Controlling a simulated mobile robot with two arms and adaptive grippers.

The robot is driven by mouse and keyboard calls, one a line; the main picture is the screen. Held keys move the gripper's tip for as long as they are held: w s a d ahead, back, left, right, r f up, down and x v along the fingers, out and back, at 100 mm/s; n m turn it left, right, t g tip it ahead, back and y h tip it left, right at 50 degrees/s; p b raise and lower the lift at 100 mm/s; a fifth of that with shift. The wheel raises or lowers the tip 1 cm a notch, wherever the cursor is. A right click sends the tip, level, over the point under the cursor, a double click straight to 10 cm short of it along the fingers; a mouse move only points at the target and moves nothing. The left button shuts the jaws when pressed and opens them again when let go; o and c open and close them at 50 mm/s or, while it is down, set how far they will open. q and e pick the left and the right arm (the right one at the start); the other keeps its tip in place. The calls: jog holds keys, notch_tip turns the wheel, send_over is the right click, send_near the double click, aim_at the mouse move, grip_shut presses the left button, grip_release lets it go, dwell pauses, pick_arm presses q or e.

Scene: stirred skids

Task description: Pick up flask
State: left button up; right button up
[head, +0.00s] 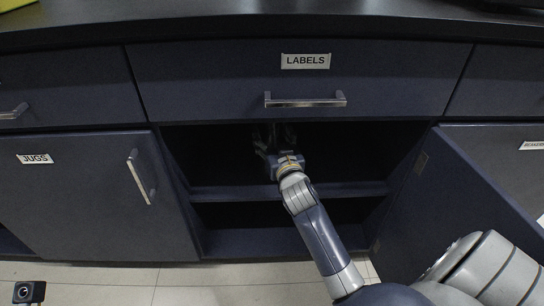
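My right arm reaches into the open cabinet (235,245) below the drawer marked LABELS. My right gripper (272,132) is inside the upper compartment, above the shelf (225,193). Its fingers point into the dark, and I cannot tell whether they are open or shut or hold anything. No flask can be made out; the inside is very dark and the gripper covers part of it.
The LABELS drawer (205,85) with its bar handle (305,100) is shut just above the opening. The cabinet door (440,195) stands open at the right. The JUGS door (85,200) at the left is shut. A dark countertop (270,22) runs along the top.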

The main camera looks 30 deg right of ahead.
grip_shut()
jog(key=shift+r, duration=0.1)
